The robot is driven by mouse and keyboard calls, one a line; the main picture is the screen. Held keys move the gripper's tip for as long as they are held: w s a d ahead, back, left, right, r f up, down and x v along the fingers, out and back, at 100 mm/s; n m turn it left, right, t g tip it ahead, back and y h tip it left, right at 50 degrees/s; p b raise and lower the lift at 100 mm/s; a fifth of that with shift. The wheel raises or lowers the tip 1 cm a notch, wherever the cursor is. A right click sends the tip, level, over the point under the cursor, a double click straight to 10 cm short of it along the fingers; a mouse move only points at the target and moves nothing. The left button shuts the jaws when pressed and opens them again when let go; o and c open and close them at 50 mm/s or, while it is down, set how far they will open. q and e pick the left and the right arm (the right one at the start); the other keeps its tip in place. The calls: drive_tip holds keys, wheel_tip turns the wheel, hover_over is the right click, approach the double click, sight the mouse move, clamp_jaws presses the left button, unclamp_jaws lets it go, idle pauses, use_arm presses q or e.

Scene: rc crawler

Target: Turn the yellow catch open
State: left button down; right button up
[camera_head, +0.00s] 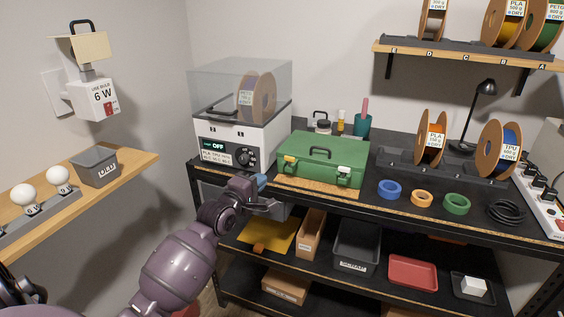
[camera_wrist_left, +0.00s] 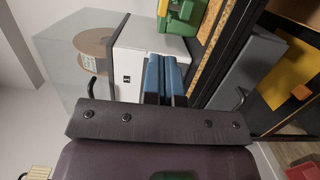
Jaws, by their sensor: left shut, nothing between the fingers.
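My right gripper is not in view.
A white dryer (camera_head: 232,140) with a clear lid and spool stands left of the case. Blue (camera_head: 389,189), orange and green rings lie to the right. A wooden strip (camera_head: 318,187) lies before the case. Trays and boxes fill the shelf below.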

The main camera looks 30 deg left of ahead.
sight(286, 158)
use_arm(q)
drive_tip(key=w, duration=0.7)
drive_tip(key=w+b, duration=0.1)
drive_tip(key=w, duration=0.2)
drive_tip(key=shift+w+a, duration=0.35)
drive_tip(key=shift+w, duration=0.75)
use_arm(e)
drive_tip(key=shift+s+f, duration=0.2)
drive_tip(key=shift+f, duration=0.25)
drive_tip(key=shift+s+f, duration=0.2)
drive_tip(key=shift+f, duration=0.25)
